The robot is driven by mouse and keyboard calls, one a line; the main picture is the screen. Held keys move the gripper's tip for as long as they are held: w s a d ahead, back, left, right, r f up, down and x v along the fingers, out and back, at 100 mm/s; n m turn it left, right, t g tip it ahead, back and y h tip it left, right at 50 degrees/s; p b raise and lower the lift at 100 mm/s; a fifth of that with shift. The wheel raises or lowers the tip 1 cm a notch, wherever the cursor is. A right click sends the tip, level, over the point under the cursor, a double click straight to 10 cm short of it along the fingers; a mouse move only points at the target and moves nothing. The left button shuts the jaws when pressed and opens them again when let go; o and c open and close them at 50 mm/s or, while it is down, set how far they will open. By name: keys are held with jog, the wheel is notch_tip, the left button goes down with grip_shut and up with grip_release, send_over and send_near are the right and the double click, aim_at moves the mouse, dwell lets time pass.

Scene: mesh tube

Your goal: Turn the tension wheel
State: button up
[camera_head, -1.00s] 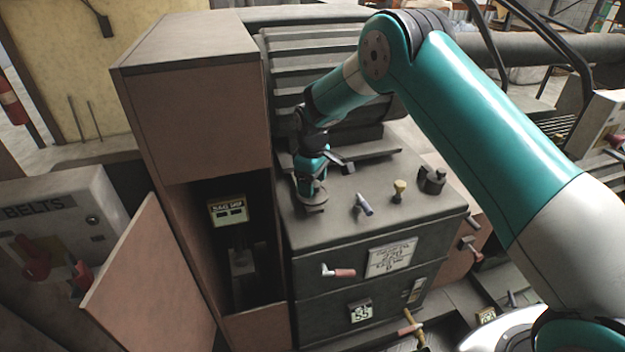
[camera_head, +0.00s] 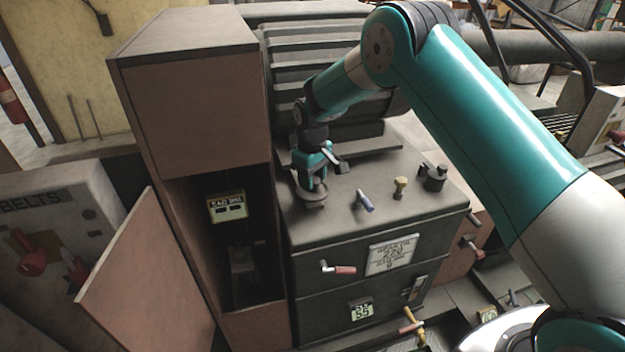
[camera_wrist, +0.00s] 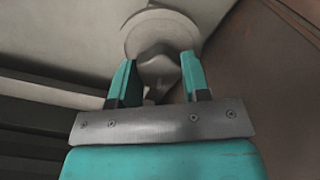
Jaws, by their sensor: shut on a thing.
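The tension wheel appears to be the small grey round wheel (camera_head: 314,203) at the back left of the dark machine top. It has a flat disc (camera_wrist: 160,20) and a raised hub (camera_wrist: 158,70) in the wrist view. My gripper (camera_head: 312,190) comes down on it from above. In the wrist view, the two teal fingers of my gripper (camera_wrist: 158,75) stand on either side of the hub, shut on it. The fingers hide part of the wheel in the head view.
A blue-grey lever (camera_head: 365,200), a brass knob (camera_head: 400,187) and a black cap (camera_head: 435,178) stand to the right on the machine top. A tall brown cabinet (camera_head: 190,110) rises close at left, its door (camera_head: 150,275) open. A ribbed housing (camera_head: 290,75) is behind.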

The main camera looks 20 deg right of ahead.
jog(key=shift+m+b, duration=0.5)
jog(key=shift+m, duration=1.1)
jog(key=o, duration=0.9)
jog(key=shift+o, duration=0.2)
jog(key=shift+r, duration=0.1)
notch_tip(320, 180, up, 17)
jog(key=b, duration=0.3)
jog(key=shift+r, duration=0.15)
